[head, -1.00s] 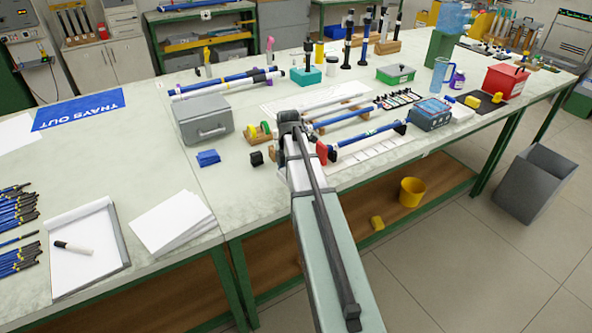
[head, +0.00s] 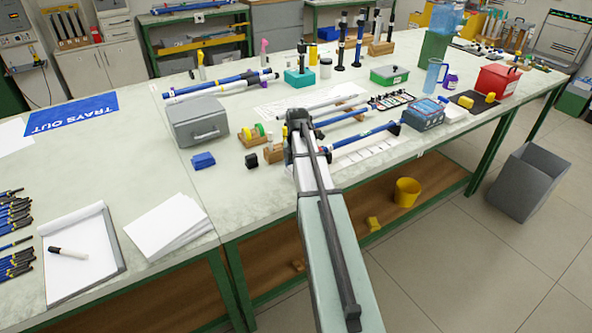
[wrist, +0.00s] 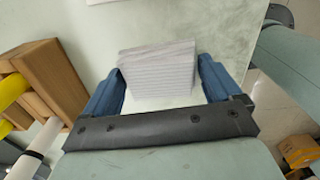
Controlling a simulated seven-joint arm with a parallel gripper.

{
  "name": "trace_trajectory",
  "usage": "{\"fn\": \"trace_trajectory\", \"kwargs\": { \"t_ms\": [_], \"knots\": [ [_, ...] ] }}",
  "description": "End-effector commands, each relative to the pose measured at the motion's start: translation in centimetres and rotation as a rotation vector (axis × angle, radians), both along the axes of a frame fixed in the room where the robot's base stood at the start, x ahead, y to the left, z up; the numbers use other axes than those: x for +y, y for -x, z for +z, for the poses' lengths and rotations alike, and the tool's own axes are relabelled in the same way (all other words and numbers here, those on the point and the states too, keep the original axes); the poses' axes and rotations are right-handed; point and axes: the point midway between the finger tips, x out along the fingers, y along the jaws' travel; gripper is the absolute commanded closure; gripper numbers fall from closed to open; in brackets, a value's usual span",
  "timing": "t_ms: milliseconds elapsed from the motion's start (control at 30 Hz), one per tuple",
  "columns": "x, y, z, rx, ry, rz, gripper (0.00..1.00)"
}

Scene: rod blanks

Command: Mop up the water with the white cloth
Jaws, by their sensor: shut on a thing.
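In the wrist view my gripper (wrist: 160,63) has its two blue fingers shut on a white, finely ribbed cloth (wrist: 158,78). The cloth spans the space from one finger to the other and lies over the pale bench top. I cannot tell whether it touches the bench. In the head view my own arm hides the fingers and the cloth. I cannot make out the water in either view.
A wooden stand (wrist: 53,76) with yellow rollers is left of the fingers. In the head view a grey box (head: 197,121), blue block (head: 203,160) and blue-ended rods (head: 365,137) lie around my arm. The bench (head: 155,172) has bare room left of the blue block.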

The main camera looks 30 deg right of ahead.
Motion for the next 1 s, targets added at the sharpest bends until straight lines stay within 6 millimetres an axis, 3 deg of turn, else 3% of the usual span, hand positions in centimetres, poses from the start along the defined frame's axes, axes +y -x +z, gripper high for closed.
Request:
{"fn": "trace_trajectory", "kwargs": {
  "t_ms": [633, 1000],
  "knots": [
    [6.0, 0.1, 0.0, 0.000, -0.001, 0.001, 0.37],
    [2.5, 0.0, 0.0, 0.000, 0.000, -0.003, 0.37]
  ]
}}
